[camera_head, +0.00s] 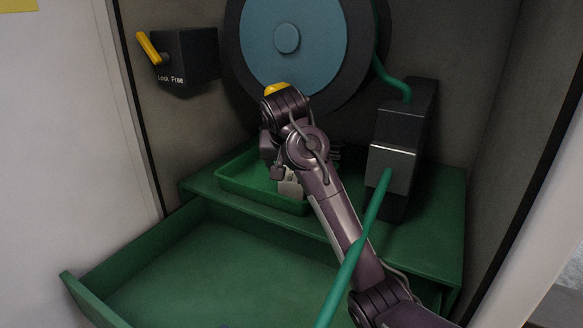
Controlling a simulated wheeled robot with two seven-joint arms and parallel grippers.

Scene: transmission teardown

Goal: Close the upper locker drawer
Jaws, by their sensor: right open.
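A green drawer (92,302) is pulled out towards me from below the green locker top (440,205). Its interior looks empty in the part that shows. Its front panel shows at the lower left; the rest of the front runs out of the picture at the bottom. My right arm reaches across the drawer from the lower right. My right gripper (282,180) is open and points down over the green tray on the locker top, behind the drawer. The wrist partly hides it, so its contact with the tray cannot be told. My left gripper is not in view.
A shallow green tray (232,186) sits on the locker top. A grey box (391,168) with a green hose (370,215) stands at the right. A large blue disc (318,40) and a black box with a yellow lever (150,48) are at the back. Walls flank both sides.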

